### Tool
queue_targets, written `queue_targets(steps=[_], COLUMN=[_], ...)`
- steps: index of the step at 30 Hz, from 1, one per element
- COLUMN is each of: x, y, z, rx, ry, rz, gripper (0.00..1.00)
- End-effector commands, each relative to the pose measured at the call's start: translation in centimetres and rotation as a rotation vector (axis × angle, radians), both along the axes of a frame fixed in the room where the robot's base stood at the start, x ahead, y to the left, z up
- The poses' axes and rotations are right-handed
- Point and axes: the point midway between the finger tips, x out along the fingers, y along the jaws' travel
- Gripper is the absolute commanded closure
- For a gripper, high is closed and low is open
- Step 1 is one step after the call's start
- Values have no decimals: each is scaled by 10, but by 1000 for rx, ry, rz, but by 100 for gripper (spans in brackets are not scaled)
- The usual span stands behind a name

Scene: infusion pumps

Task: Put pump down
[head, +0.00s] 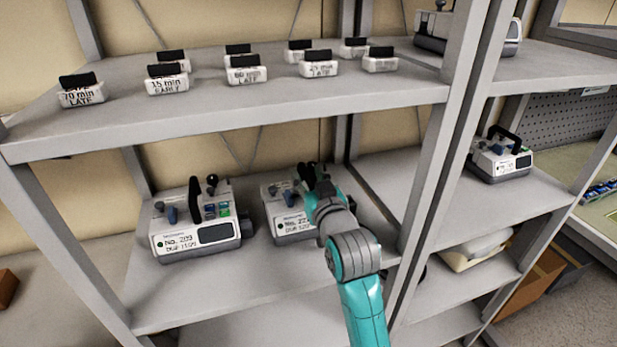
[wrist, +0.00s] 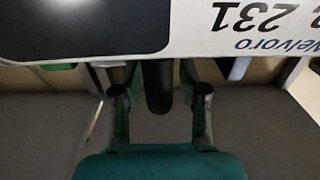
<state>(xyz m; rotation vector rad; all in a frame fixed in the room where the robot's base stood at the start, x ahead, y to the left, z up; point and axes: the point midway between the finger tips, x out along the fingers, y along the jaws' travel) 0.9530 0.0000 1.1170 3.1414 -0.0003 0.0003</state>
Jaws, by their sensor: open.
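A white and grey pump (head: 284,209) with a black handle stands on the middle shelf (head: 180,310), right of another pump. My gripper (head: 312,178) is at its top, and my arm hides its right side. In the wrist view the pump's label (wrist: 270,22) reads "231" upside down. There my gripper (wrist: 160,92) is open, with one finger on each side of the black handle (wrist: 158,90). I cannot tell whether the fingers touch the handle. The pump looks upright, with its base at the shelf surface.
A second pump (head: 195,222), No. 203, stands close on the left. The upper shelf (head: 220,112) above holds several small labelled blocks. A grey post (head: 432,170) rises on the right, with another pump (head: 498,158) beyond it. The shelf front is clear.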

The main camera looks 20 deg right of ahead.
Motion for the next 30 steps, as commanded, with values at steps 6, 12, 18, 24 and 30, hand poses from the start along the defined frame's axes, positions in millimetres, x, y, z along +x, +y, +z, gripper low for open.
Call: queue_targets(steps=[6,12,18,24,30], x=[-32,-73,-103,-117,-118], y=[0,0,0,0,0], z=[-1,-1,-1,0,0], rx=[0,0,0,0,0], ry=[1,1,1,0,0], rz=[0,0,0,0,0], gripper=[57,57,57,57,57])
